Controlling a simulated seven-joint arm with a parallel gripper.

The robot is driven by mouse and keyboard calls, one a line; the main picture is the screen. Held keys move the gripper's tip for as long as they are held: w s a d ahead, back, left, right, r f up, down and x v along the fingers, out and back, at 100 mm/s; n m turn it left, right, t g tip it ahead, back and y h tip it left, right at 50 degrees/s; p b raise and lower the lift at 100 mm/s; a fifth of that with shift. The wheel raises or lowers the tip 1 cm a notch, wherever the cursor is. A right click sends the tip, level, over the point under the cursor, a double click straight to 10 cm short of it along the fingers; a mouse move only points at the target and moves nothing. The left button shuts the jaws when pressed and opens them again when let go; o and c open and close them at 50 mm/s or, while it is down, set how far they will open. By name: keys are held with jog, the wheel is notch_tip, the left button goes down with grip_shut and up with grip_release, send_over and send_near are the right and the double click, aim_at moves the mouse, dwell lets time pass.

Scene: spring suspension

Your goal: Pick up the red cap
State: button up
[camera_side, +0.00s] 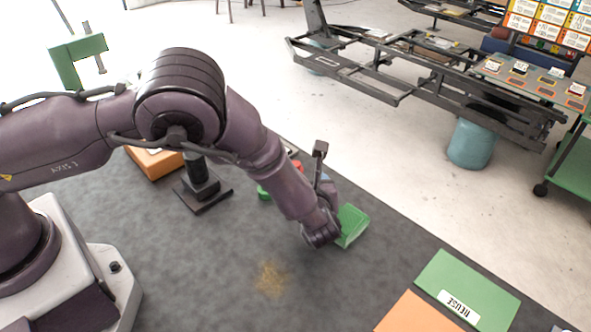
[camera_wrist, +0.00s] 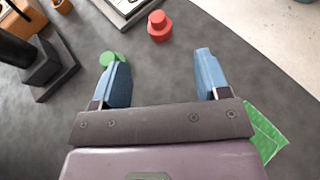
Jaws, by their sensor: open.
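The red cap (camera_wrist: 159,26) stands on the dark mat in the wrist view, a round piece with a narrower top. It lies beyond my fingertips, between their lines and apart from both. In the side view only a bit of red (camera_side: 297,164) shows behind my arm. My gripper (camera_wrist: 158,58) is open, with two blue fingers spread wide and nothing between them. In the side view its fingers are mostly hidden by my wrist.
A green round piece (camera_wrist: 113,58) sits beside the left finger, partly covered by it. A black stand (camera_side: 203,190) is at the left. A green tray (camera_side: 352,224) is close to my wrist. A green REUSE sheet (camera_side: 480,280) and an orange sheet (camera_side: 415,314) lie at the front right.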

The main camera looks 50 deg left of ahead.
jog(key=x, duration=1.1)
jog(key=shift+a, duration=0.3)
jog(key=c, duration=1)
